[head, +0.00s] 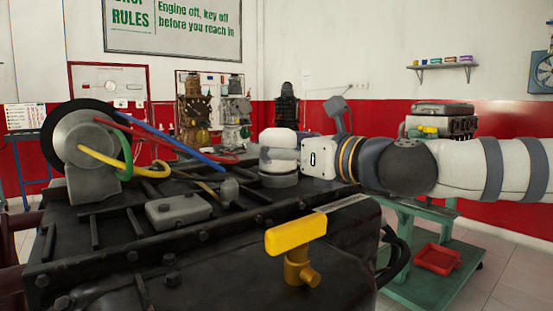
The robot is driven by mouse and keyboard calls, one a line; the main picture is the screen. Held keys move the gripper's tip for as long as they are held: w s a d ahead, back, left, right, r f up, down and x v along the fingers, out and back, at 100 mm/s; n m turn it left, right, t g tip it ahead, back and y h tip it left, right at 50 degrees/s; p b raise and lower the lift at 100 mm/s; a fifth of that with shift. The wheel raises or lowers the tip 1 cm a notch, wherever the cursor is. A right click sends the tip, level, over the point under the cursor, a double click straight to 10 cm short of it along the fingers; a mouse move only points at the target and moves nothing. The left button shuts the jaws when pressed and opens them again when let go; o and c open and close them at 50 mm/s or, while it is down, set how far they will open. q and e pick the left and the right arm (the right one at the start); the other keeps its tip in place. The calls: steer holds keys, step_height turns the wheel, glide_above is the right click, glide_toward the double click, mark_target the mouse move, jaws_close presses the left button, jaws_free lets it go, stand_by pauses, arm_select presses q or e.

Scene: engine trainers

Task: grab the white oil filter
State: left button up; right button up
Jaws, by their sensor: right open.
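The white oil filter (278,138) stands upright on the dark engine's top, near the middle of the head view. My right arm comes in from the right, with its white gripper body close beside the filter. The grey fingers of my right gripper (275,156) lie level across the filter's middle and hide that band. The gripper is open; the far finger is hidden, and I cannot tell whether the fingers touch the filter. My left gripper is not in view.
A yellow T-handle (296,236) rises at the engine's front. A pulley (88,152) and coloured hoses stand left of the filter, near a small grey knob (229,189). A green bench (420,212) with a red tray (437,259) is at the right.

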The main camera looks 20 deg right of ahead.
steer(key=shift+w+a, duration=0.15)
steer(key=shift+w, duration=0.1)
steer(key=shift+r, duration=0.1)
steer(key=c, duration=1.5)
